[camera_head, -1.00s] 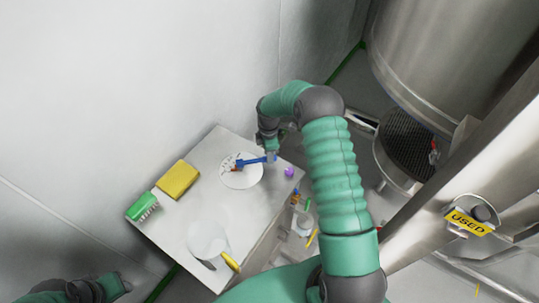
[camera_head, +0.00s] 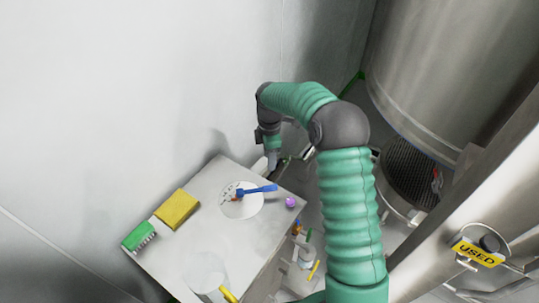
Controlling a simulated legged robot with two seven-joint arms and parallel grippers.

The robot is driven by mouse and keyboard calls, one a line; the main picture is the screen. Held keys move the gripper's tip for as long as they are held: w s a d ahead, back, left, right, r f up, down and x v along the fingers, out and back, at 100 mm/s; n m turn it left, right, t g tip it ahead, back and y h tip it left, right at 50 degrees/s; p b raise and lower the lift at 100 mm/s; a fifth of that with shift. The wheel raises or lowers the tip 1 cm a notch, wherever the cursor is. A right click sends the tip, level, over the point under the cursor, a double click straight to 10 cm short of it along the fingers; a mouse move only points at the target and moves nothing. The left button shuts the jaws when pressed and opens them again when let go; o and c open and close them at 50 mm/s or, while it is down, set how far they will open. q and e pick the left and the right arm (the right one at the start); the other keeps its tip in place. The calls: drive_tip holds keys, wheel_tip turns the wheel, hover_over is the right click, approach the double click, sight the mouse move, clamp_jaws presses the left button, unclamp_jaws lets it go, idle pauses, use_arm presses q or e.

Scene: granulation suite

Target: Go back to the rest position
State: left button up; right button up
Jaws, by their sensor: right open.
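My right arm comes up from the bottom right and bends over at the top. Its gripper (camera_head: 272,158) hangs at the far corner of the steel table (camera_head: 210,242), open and empty, apart from the blue-handled tool. The blue-handled tool (camera_head: 262,189) lies across a white disc (camera_head: 243,208) on the table. A small purple ball (camera_head: 290,202) sits near the table's right edge. My left gripper does not show.
A yellow sponge (camera_head: 177,209) and a green brush (camera_head: 138,236) lie along the table's left side. A clear container (camera_head: 207,284) with a yellow handle stands at the front. A large steel vessel (camera_head: 445,75) and a post with a "USED" sign (camera_head: 477,252) stand at the right.

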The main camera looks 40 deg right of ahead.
drive_tip(key=shift+w+r, duration=0.1)
drive_tip(key=shift+r, duration=0.9)
